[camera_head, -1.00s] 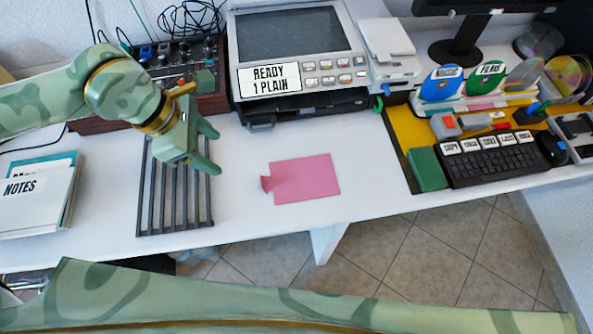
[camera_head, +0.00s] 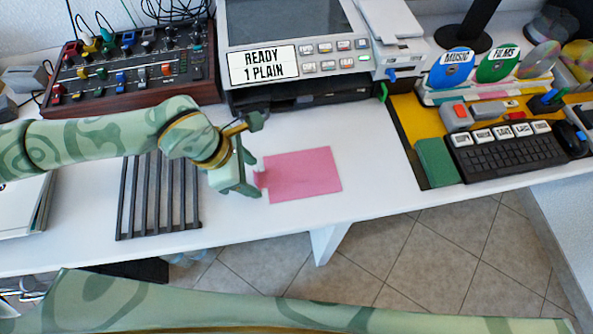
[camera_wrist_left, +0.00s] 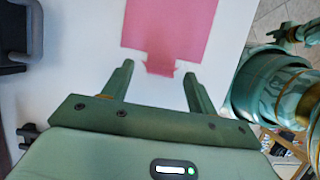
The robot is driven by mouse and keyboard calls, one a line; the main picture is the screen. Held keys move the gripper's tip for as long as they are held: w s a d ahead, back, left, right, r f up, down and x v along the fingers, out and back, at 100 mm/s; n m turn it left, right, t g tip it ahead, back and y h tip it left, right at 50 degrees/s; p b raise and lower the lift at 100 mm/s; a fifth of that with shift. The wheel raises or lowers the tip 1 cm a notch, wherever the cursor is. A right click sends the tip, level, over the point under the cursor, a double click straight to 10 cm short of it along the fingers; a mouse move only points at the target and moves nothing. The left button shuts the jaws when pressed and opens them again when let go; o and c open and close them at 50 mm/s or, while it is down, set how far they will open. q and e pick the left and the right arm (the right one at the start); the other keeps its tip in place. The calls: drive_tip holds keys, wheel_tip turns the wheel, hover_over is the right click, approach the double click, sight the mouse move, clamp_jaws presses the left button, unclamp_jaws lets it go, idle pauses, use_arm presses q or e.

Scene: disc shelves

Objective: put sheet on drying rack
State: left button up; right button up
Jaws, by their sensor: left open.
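A pink sheet (camera_head: 305,174) lies flat on the white table, with a small tab at its left edge. My left gripper (camera_head: 257,178) is open and empty beside the tab. In the left wrist view the sheet (camera_wrist_left: 172,25) lies ahead, and its tab sits between and just beyond the two open fingers of the gripper (camera_wrist_left: 158,88). I cannot tell whether the fingers touch it. The dark slatted drying rack (camera_head: 158,215) lies on the table to the left, its back part hidden under my left arm.
A printer (camera_head: 295,70) labelled "READY 1 PLAIN" stands behind the sheet. A control panel with knobs (camera_head: 130,75) is at the back left. A keyboard (camera_head: 510,152) and a green block (camera_head: 437,161) are at right. The table's front edge is close to the sheet.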

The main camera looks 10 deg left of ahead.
use_arm(q)
drive_tip(key=shift+d+f, duration=0.15)
drive_tip(key=shift+f, duration=0.25)
drive_tip(key=shift+r, duration=0.15)
drive_tip(key=shift+c, duration=0.4)
drive_tip(key=c, duration=1)
drive_tip(key=shift+c, duration=0.2)
drive_tip(key=shift+r, duration=0.1)
